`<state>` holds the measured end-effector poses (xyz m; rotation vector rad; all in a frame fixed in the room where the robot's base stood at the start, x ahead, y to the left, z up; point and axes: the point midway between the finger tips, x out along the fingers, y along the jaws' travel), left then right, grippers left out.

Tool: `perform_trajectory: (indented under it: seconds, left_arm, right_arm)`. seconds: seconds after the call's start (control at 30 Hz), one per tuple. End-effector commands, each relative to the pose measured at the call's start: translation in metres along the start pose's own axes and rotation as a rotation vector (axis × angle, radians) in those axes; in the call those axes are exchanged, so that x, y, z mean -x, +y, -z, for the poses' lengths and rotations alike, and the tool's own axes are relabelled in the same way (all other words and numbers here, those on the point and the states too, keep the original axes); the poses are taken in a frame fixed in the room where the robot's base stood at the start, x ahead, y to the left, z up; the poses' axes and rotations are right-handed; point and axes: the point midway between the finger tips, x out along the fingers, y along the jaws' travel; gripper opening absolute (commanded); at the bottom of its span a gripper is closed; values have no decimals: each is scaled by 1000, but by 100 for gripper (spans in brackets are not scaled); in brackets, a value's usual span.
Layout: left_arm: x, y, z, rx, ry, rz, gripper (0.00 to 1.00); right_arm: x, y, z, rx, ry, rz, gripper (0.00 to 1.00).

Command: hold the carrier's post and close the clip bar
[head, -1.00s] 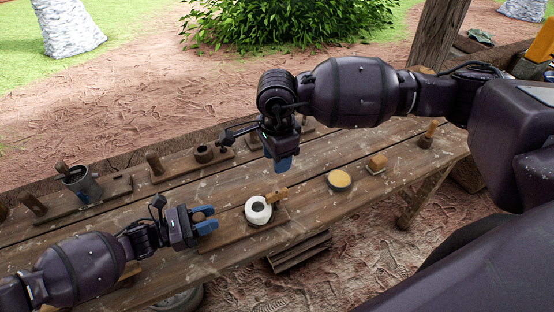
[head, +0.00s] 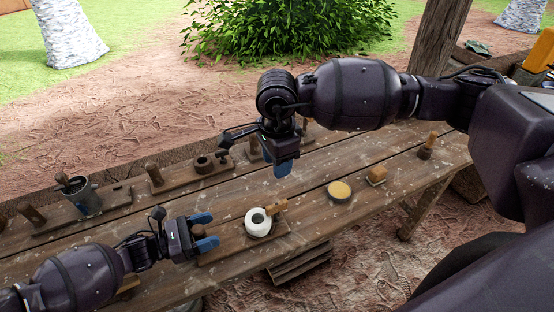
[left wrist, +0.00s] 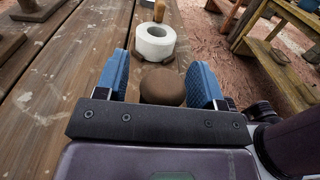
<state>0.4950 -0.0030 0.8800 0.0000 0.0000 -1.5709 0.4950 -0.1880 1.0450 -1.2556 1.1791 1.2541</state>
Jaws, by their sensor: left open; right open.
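The carrier is a flat wooden board (head: 236,246) on the table, with a thick white ring-shaped piece (head: 258,222) on it. Its brown round-topped post (left wrist: 162,88) stands between the blue fingers of my left gripper (head: 205,230), which is open. In the left wrist view, gaps show between the post and both fingers. A light wooden bar (head: 277,206), apparently the clip bar, sticks up beside the white piece's far right side. Whether it touches the piece is unclear. My right gripper (head: 284,168) hangs empty, fingers downward, behind and above the carrier; its finger gap is hard to see.
Other boards with posts stand along the back edge, one with a grey cup (head: 83,195) and one with a dark ring (head: 204,164). A yellow-topped round dish (head: 340,190) and a small wooden block (head: 377,174) lie to the right. Bare planks lie between.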

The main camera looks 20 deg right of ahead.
Motion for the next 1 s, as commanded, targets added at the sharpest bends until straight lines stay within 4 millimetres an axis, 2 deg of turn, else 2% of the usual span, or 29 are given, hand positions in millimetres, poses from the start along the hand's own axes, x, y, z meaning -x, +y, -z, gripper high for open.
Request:
perform_trajectory:
  seconds: [0.23,0.5,0.7,0.83,1.0]
  left_arm:
    - [22,1,0,-1,1,-3,62]
    - [74,0,1,1,2,-4,62]
    - [104,0,0,1,0,-2,62]
    - [115,0,0,-1,0,-1,62]
    - [120,0,0,0,0,0,62]
  right_arm:
    - [0,0,0,0,0,0,40]
    - [0,0,0,0,0,0,40]
    - [0,0,0,0,0,0,40]
    - [0,0,0,0,0,0,40]
    - [0,0,0,0,0,0,40]
